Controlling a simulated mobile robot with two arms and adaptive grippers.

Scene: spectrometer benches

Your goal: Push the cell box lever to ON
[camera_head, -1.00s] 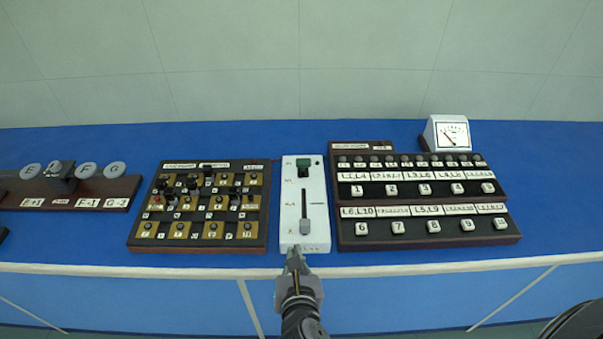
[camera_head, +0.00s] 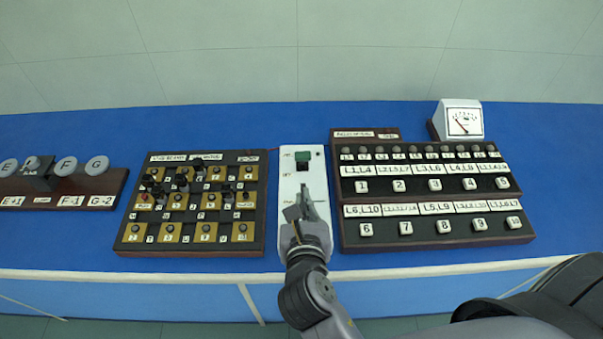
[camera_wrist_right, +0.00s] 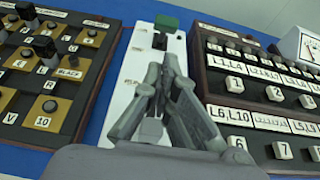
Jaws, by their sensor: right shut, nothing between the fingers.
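In the wrist view the closed fingertips (camera_wrist_right: 168,63) point up the panel. The gripper hides the panel's lower slot and grey slider. My left gripper is out of view.
A dark panel with brass squares and black plugs (camera_head: 131,222) stands close on the left. A dark panel with numbered white buttons (camera_head: 428,243) stands close on the right. A meter (camera_head: 460,121) is behind it. Bare blue bench (camera_head: 230,125) lies behind the panels.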

